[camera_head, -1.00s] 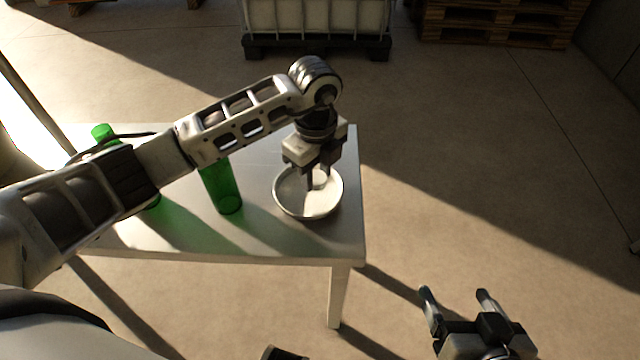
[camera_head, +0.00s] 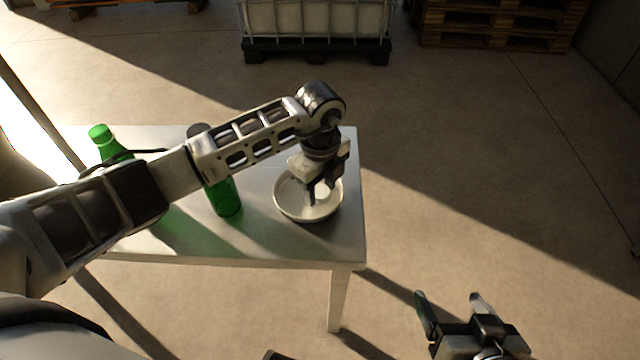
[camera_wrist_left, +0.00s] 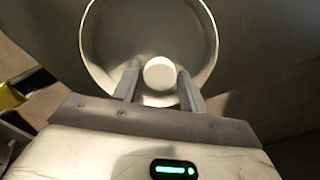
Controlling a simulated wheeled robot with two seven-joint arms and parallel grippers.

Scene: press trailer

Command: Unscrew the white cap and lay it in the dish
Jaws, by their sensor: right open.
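The white cap (camera_head: 321,194) is between the fingers of my left gripper (camera_head: 322,194), over the dish. I cannot tell whether the cap touches the dish floor. A green bottle (camera_head: 226,200) stands left of the dish, partly hidden by my left arm. My right gripper (camera_head: 450,310) is open and empty, off the table at lower right.
Another green bottle (camera_head: 101,138) with a green top stands at the table's left, partly behind my arm. The white table (camera_head: 255,250) ends just right of the dish. Open floor lies to the right. A caged container (camera_head: 316,18) and wooden pallets (camera_head: 500,22) stand far back.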

